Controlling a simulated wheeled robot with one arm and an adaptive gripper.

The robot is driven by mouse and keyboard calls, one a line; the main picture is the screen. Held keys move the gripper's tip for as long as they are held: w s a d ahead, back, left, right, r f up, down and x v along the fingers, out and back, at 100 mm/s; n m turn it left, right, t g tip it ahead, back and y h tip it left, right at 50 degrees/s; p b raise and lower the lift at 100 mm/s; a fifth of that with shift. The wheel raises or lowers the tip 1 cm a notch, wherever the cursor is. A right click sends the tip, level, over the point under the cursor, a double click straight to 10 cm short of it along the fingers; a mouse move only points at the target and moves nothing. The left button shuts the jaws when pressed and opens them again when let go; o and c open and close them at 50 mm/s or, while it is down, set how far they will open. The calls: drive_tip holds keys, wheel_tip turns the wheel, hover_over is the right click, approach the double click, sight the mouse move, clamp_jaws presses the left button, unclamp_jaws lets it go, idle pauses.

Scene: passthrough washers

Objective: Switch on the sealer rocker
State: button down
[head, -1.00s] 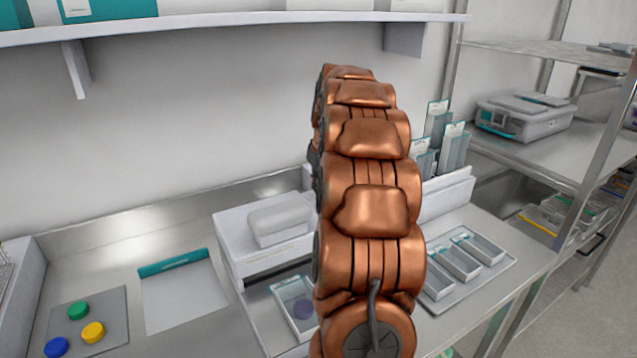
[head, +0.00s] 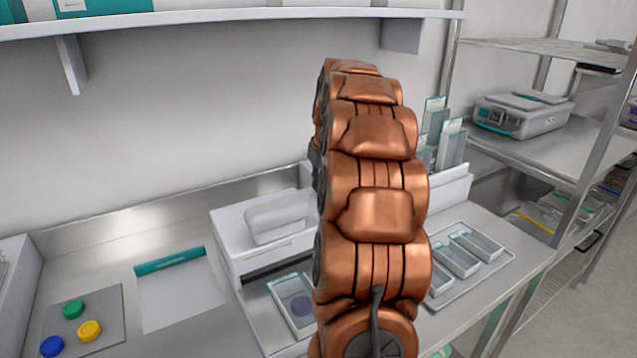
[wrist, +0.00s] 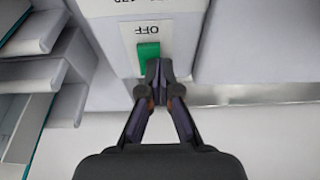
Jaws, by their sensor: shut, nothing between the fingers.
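The sealer (head: 228,228) is a white machine on the steel counter in the head view, partly hidden behind my copper arm. My gripper (wrist: 158,68) is shut and empty. Its fingertips overlap the lower right part of the rocker in the picture; I cannot tell whether they touch it. My gripper is hidden behind the arm in the head view.
A tray with grey boxes (head: 462,262) lies right of my arm. Upright pouch holders (head: 450,143) stand behind it. A mat with coloured discs (head: 110,302) and a white sheet (head: 185,290) lie on the left. A wall shelf (head: 240,22) runs above. Grey bins (wrist: 40,75) flank the fingers at left in the wrist view.

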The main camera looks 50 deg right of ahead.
drive_tip(key=b+v, duration=0.1)
drive_tip(key=v, duration=1.2)
drive_tip(key=shift+s+r, duration=0.3)
drive_tip(key=shift+r, duration=0.05)
drive_tip(key=shift+a, duration=0.1)
drive_tip(key=shift+a, duration=0.15)
